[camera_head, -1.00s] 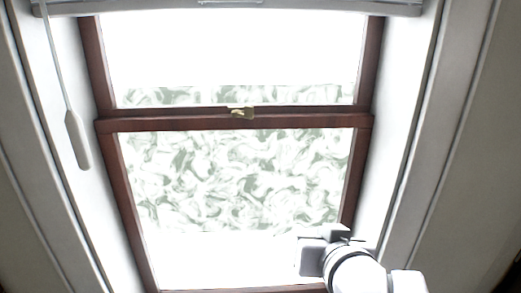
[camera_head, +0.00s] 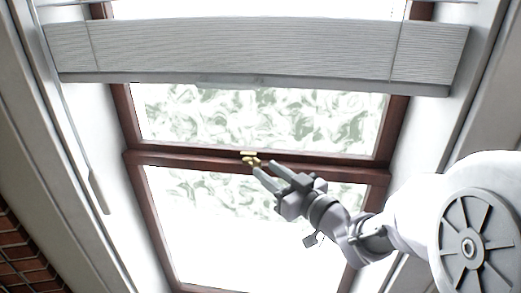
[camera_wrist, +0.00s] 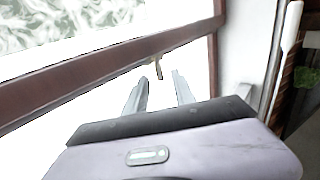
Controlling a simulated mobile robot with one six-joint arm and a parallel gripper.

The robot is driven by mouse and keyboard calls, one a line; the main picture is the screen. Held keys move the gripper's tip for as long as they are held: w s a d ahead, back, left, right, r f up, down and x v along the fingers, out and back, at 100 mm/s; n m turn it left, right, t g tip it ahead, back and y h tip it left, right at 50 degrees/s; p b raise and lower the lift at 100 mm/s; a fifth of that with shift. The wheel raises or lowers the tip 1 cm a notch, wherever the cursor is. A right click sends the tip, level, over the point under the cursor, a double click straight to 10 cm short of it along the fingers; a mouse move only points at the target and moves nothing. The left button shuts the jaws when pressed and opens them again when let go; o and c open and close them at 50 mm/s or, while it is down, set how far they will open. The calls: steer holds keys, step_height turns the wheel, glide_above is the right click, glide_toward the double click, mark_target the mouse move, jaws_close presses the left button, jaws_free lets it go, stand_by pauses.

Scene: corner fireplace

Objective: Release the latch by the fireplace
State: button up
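The latch is a small brass catch (camera_head: 249,156) on the dark wooden meeting rail (camera_head: 200,162) of the window. My gripper (camera_head: 264,168) is just below and right of it in the head view, with its fingertips close to the latch. In the wrist view the latch's handle (camera_wrist: 158,69) stands out from the rail, just beyond and between the tips of my gripper (camera_wrist: 160,77). The two fingers are apart, with nothing seen held between them. I cannot tell whether a finger touches the latch. My fingertips partly cover the latch in the head view.
A pleated blind (camera_head: 260,50) hangs across the upper window. Its pull cord with a grey tassel (camera_head: 98,192) hangs at the left. Window jambs stand on both sides. Brickwork (camera_head: 22,250) shows at lower left in the head view, and a green plant (camera_wrist: 306,77) in the wrist view.

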mark_target(260, 166)
steer(key=x, duration=0.4)
steer(key=shift+w+a+p, duration=0.15)
steer(key=shift+w+p, duration=0.05)
steer(key=shift+p, duration=0.1)
steer(key=shift+c, duration=0.2)
jaws_close()
steer(key=shift+b, duration=0.4)
